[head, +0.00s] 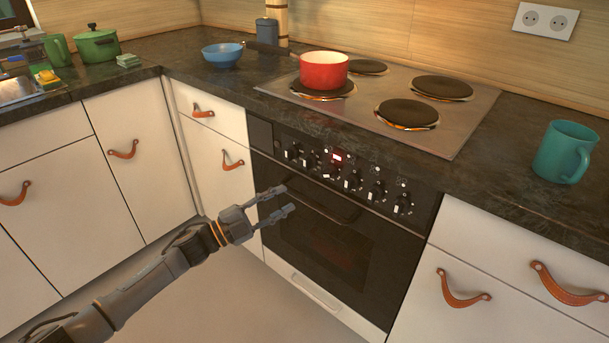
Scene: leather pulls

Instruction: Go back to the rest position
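My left gripper (283,201) is in front of the left part of the black oven door (330,245), near its dark handle (318,205). Its two fingers are spread apart with nothing between them. Whether the fingertips touch the door cannot be told. The oven door is closed. My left arm reaches in from the bottom left. My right gripper does not show in the head view.
A teal mug (565,152) stands on the right counter, and a blue bowl (222,54) left of the stove. White drawers with leather pulls (462,289) are closed. Floor (235,300) is clear.

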